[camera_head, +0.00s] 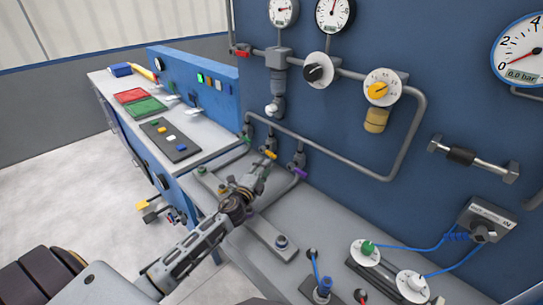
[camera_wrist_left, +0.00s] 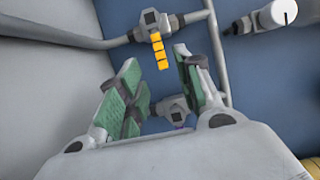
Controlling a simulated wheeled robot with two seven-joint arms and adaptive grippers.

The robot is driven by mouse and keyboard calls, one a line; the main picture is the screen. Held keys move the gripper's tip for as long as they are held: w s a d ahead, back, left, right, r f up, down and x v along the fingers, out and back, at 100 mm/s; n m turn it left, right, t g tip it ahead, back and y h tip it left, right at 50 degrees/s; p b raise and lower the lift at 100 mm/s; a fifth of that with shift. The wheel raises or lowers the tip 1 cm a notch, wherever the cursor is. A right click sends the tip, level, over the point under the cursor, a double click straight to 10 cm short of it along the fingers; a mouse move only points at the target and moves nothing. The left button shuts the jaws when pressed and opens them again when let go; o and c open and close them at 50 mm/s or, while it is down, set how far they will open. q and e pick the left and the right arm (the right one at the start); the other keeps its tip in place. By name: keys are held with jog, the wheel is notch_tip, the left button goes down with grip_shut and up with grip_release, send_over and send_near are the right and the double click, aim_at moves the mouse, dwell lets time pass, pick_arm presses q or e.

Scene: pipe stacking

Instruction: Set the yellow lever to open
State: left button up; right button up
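The yellow lever (camera_head: 270,155) sits on a grey valve at the foot of the blue panel, between a green lever (camera_head: 246,139) and a purple lever (camera_head: 301,173). In the left wrist view the yellow lever (camera_wrist_left: 159,50) points from its valve toward the gap between my fingers. My left gripper (camera_head: 257,176) is just in front of it. In the left wrist view the gripper's green-padded fingers (camera_wrist_left: 158,72) are apart with nothing between them, and the lever's tip is near the fingertips. I cannot tell if they touch. My right gripper is not in view.
Grey pipes (camera_head: 350,170) run along the panel above the valves. A yellow knob dial (camera_head: 380,88) and a black knob dial (camera_head: 318,70) are higher up. Blue cables (camera_head: 420,247) lie at right.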

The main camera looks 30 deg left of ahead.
aim_at(271, 156)
pick_arm(q)
jog(key=shift+w+a, duration=0.15)
jog(key=shift+w, duration=2.2)
jog(key=shift+w+a, duration=0.15)
jog(key=shift+w, duration=2.15)
grip_shut()
